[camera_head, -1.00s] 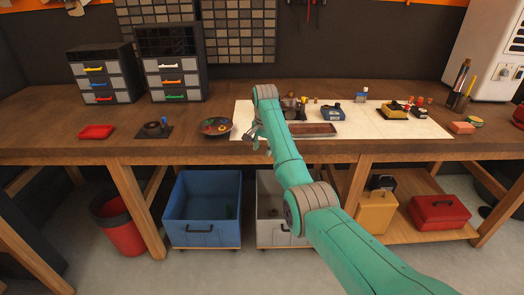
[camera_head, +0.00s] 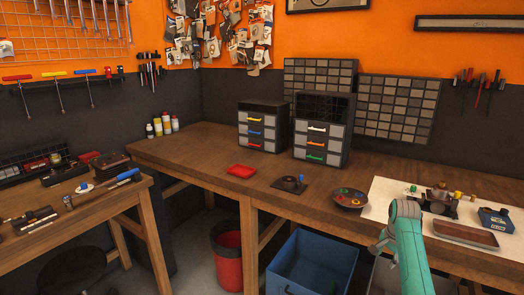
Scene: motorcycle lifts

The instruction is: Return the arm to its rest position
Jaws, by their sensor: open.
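My arm (camera_head: 408,250) is teal and shows at the lower right of the head view, reaching up over the front edge of the wooden workbench (camera_head: 205,155). My gripper (camera_head: 380,246) shows in part at the left of the arm's upper end, in front of the bench edge near the round dish. It is open and I see nothing held in it. The rest of the arm runs out of the bottom of the view.
A round dish (camera_head: 350,199), a dark tray (camera_head: 466,234) and a blue box (camera_head: 495,219) are near the arm. A red tray (camera_head: 241,171) and drawer cabinets (camera_head: 322,130) stand further left. A blue bin (camera_head: 312,265) and a red bin (camera_head: 228,262) are below.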

